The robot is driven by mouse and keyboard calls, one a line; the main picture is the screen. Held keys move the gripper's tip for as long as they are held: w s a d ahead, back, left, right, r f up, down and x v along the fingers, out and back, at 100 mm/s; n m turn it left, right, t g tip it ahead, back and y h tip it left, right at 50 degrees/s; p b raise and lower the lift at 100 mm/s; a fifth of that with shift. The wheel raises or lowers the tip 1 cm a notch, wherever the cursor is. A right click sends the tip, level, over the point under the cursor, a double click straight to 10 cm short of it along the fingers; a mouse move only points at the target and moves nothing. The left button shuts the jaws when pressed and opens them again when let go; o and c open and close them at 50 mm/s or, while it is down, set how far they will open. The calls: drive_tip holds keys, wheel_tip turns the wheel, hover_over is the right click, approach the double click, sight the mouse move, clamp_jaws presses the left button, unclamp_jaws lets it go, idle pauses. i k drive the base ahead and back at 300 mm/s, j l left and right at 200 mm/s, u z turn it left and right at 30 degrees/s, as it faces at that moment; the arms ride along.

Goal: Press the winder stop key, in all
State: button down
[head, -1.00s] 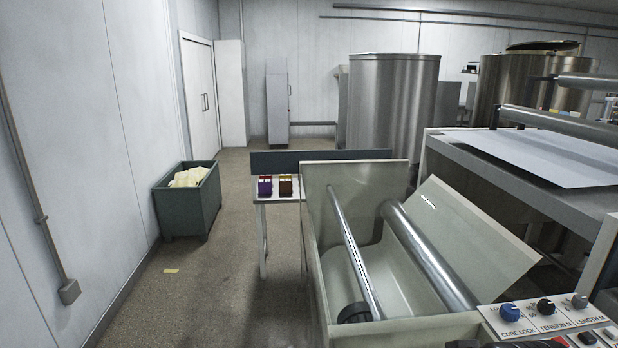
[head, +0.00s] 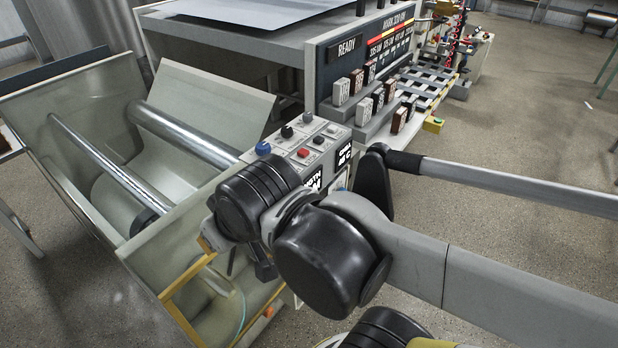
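The winder's control panel (head: 290,147) is near the middle of the head view. It has a blue knob (head: 263,148), a black knob (head: 287,131) and a grey knob (head: 307,117) along its far edge. Before them sit a red key (head: 303,153) and dark keys (head: 318,140). The key labels are too small to read, so I cannot tell which is the stop key. My arm's black joints cover the panel's near left part. My gripper's fingers are not visible; the joints hide the arm's end.
The cream winder trough (head: 70,95) with two metal rollers (head: 185,135) lies left of the panel. Open floor (head: 520,150) lies to the right.

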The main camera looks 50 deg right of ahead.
sight(303, 153)
drive_tip(key=z, duration=1.25)
